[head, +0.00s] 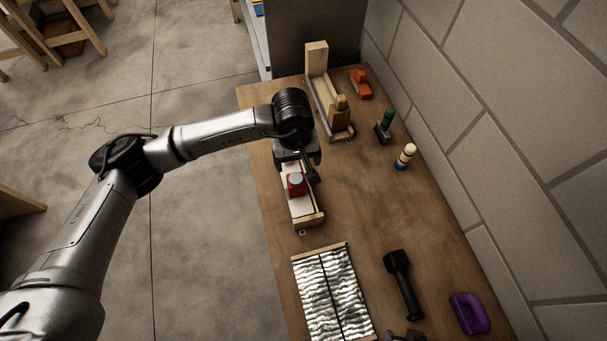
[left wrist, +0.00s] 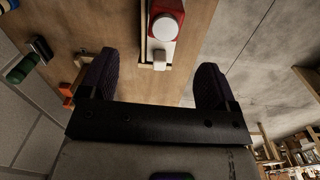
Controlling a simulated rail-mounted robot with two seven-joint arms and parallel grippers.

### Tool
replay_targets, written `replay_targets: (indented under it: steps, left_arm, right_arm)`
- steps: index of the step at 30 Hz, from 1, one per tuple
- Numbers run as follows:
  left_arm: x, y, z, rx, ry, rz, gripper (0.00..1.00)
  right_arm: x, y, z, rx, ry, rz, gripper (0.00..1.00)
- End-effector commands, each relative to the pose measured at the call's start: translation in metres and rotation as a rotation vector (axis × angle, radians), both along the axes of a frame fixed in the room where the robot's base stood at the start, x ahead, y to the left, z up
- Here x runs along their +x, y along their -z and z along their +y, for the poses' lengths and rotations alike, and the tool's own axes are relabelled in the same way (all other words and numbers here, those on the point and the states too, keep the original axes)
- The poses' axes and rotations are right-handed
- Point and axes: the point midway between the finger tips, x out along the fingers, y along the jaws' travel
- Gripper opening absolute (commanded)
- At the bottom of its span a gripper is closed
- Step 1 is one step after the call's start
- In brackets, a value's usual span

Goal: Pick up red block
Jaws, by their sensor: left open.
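The red block (head: 296,189), with a round white-grey top, sits in a narrow white tray with wooden ends (head: 309,221) on the wooden table. It also shows at the top of the left wrist view (left wrist: 165,30). My left gripper (head: 300,168) is over the far part of this tray, close to the block, and hides part of the tray. In the left wrist view my left gripper (left wrist: 155,70) is open with nothing between its two dark fingers. The block lies beyond the fingertips, between their lines. My right gripper is not in view.
A block wall bounds the right.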

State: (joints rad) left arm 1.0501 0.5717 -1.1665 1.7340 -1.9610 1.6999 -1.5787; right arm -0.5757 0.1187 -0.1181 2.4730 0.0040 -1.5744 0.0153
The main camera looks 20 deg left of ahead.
Motion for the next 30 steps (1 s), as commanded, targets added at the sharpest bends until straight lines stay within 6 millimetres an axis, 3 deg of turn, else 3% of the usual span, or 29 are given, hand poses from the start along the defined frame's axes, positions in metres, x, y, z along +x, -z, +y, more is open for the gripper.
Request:
replay_targets:
  steps: [4, 15, 25, 30]
  left_arm:
    - [0.003, 0.013, 0.008, 0.044, 0.006, -0.002, 0.83]
    - [0.003, 0.071, 0.008, 0.04, 0.005, -0.002, 0.83]
    - [0.002, 0.09, 0.008, 0.04, 0.005, -0.003, 0.83]
    - [0.001, 0.112, 0.008, 0.04, 0.005, -0.002, 0.83]
  right_arm:
    - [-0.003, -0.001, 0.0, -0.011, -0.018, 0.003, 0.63]
    - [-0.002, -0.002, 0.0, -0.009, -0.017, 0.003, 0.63]
    - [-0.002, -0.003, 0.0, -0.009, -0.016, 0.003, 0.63]
    - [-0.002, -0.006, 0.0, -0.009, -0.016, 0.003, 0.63]
